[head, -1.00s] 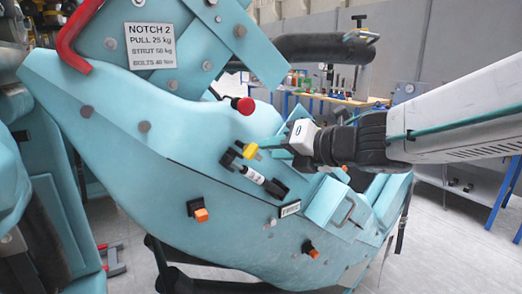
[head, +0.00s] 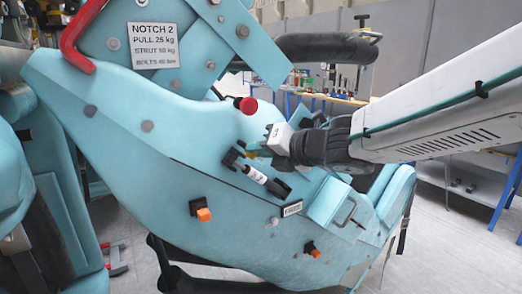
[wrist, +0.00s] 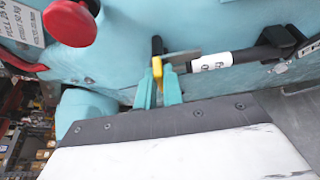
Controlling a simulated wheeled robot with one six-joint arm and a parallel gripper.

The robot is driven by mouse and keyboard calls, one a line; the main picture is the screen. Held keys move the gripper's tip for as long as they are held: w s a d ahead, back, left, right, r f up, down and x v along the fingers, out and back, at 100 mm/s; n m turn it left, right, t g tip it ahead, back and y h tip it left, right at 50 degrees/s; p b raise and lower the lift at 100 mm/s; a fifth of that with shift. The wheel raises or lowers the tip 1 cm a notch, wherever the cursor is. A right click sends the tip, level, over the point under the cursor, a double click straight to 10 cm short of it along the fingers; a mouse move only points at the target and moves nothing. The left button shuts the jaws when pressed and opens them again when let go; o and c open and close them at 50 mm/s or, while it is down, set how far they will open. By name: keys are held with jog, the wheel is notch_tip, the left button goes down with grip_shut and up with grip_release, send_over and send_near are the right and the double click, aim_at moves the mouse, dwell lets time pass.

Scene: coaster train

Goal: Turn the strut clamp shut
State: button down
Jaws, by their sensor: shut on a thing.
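The strut clamp's yellow lever (wrist: 157,66) stands between the teal fingertips of my gripper (wrist: 158,84) in the wrist view. My gripper is shut on it. In the head view my gripper (head: 262,150) reaches in from the right to the teal car side and mostly hides the lever. The strut (head: 258,176) is a black cylinder with a white label, sloping down to the right below my gripper. In the wrist view the strut (wrist: 232,59) lies just right of the fingers. Whether the clamp is open or closed is not clear.
A red mushroom button (head: 248,105) sits just above my gripper; it is large at upper left in the wrist view (wrist: 70,23). Orange latches (head: 203,214) are lower on the panel. A black padded bar (head: 315,47) passes above my arm.

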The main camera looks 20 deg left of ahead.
jog(key=shift+m, duration=0.3)
jog(key=shift+f+m+t+y, duration=0.3)
jog(key=shift+m+y, duration=0.65)
jog(key=shift+m, duration=1.7)
jog(key=shift+f+m+t+y, duration=0.3)
jog(key=shift+m+y, duration=0.7)
jog(key=shift+m, duration=1.6)
jog(key=shift+f+m+t+y, duration=0.15)
jog(key=shift+m+t+y, duration=0.55)
jog(key=shift+m, duration=1.95)
jog(key=shift+g+y, duration=0.3)
jog(key=shift+y, duration=0.05)
jog(key=c, duration=1.5)
grip_release()
